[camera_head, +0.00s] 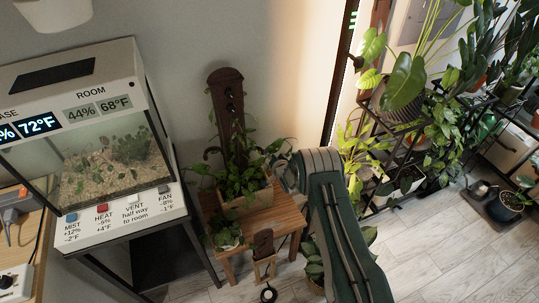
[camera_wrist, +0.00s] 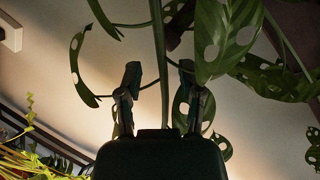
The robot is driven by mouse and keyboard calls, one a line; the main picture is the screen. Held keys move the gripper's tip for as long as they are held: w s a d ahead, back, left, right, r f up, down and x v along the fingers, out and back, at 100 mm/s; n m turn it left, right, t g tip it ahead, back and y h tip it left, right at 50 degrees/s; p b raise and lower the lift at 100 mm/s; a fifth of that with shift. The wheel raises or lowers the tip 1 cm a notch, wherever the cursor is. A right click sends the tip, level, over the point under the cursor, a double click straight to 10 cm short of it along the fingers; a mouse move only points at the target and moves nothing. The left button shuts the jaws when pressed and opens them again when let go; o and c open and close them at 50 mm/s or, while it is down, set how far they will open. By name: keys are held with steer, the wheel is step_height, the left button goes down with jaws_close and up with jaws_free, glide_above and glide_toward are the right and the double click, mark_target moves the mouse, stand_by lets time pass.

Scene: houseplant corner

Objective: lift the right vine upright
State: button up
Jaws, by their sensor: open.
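A wooden planter box (camera_head: 247,204) stands on a small wooden stool and holds a leafy plant around a tall dark wooden board (camera_head: 228,115). The right vine's leaves (camera_head: 272,148) spread to the right of the board, close to my gripper (camera_head: 285,176). In the wrist view my gripper (camera_wrist: 160,80) is open. A green stem (camera_wrist: 158,35) runs down between its two fingers, with visible space on both sides. I cannot tell how deep the stem sits. Leaves with holes (camera_wrist: 228,38) hang around the right finger. The stem's lower part is hidden behind my gripper body.
A glass terrarium (camera_head: 115,155) with a labelled control panel stands at the left. The wooden stool (camera_head: 283,221) also carries a small potted plant (camera_head: 228,236). Black shelving with many plants (camera_head: 430,130) fills the right. Pale floor (camera_head: 440,260) is open at the lower right.

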steer(key=shift+w+a+f, duration=0.15)
steer(key=shift+w+a, duration=0.15)
steer(key=shift+w, duration=0.15)
jaws_close()
